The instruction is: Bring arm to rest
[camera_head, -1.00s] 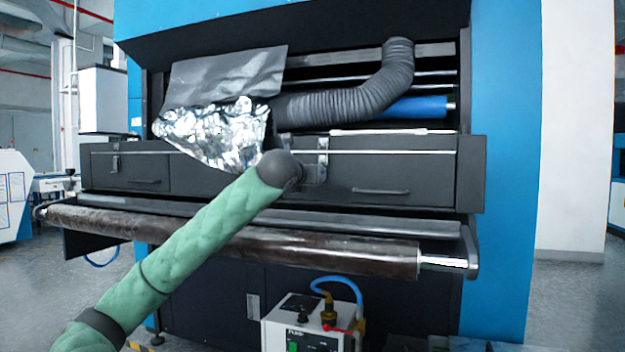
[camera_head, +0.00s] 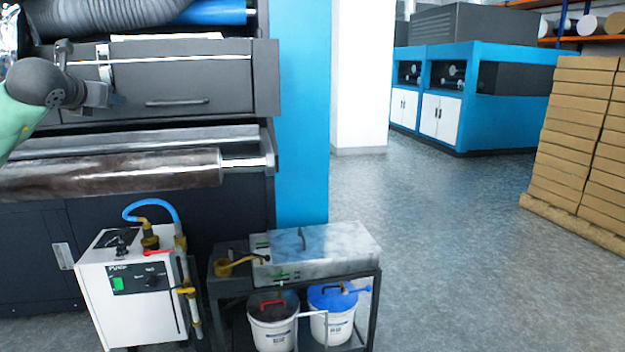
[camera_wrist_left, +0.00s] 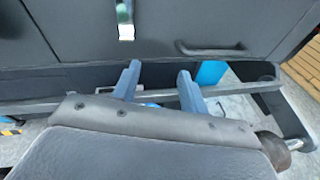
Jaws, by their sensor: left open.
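My left gripper (camera_head: 100,94) is at the left edge of the head view, in front of the dark drawer front (camera_head: 190,100) of the laminating machine. My green-sleeved arm comes in from the left, mostly cut off by the frame. In the left wrist view the two blue-grey fingers (camera_wrist_left: 158,82) stand apart with nothing between them. Below the drawer in that view runs the machine's rail. My right gripper is in neither view.
The brown roller (camera_head: 150,174) sticks out below the drawer. A white pump box (camera_head: 130,285) and a metal cart (camera_head: 320,250) with two buckets stand in front. Stacked cartons (camera_head: 580,140) are at the right. The grey floor (camera_head: 440,240) between is clear.

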